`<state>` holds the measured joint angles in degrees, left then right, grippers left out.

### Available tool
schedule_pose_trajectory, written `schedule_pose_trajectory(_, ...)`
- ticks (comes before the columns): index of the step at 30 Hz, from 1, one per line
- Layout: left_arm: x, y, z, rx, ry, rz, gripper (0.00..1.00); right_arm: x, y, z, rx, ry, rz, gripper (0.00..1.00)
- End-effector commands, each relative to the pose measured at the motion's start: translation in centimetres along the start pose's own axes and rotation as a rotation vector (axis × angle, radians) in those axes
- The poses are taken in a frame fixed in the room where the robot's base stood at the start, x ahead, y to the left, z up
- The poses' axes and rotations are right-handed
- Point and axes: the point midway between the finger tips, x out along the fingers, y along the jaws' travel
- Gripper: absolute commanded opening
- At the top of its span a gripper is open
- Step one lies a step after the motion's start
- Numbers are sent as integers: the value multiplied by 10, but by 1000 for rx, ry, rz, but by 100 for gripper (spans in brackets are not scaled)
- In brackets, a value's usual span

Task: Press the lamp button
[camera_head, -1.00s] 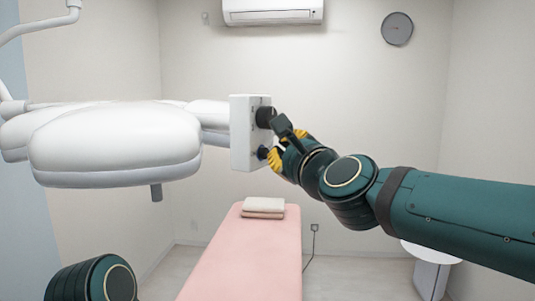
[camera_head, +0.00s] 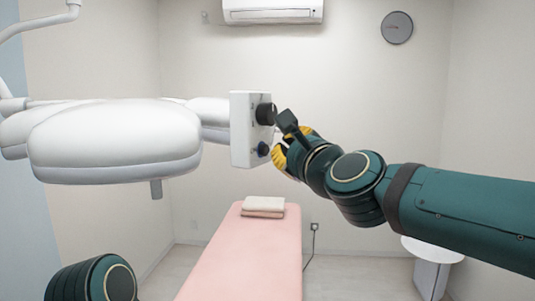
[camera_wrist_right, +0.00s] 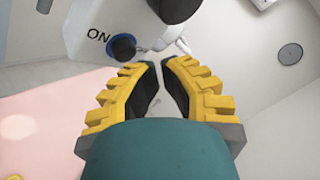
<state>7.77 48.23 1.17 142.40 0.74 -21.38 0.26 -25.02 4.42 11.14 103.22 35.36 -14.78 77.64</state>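The white surgical lamp (camera_head: 115,145) hangs at the left of the head view. Its white control box (camera_head: 240,130) carries a black knob (camera_head: 265,114) above the blue lamp button (camera_head: 263,149). In the wrist view the button (camera_wrist_right: 122,47) is beside the letters ON, left of and beyond my fingertips. My right gripper (camera_head: 278,158) is just right of the button, apart from it. Its yellow fingers (camera_wrist_right: 161,64) are brought together with only a thin gap at the tips and nothing between them. My left gripper is out of view; only part of that arm shows at lower left.
A pink treatment bed (camera_head: 245,255) with a folded towel (camera_head: 263,206) stands below the lamp. A white round table (camera_head: 432,250) is at the right, under my right arm. A wall clock (camera_head: 397,28) and an air conditioner (camera_head: 272,10) are on the back wall.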

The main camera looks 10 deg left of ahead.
Motion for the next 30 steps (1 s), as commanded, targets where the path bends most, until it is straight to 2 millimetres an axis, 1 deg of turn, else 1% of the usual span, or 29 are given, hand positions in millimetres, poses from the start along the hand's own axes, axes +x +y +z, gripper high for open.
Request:
schedule_pose_trajectory(3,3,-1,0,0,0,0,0,-4,-1,-3,-1,0,0,0)
schedule_pose_trajectory(14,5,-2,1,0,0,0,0,-7,-3,-4,-1,0,0,0)
schedule_pose_trajectory(30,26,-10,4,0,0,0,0,-45,-24,-25,0,0,-3,0)
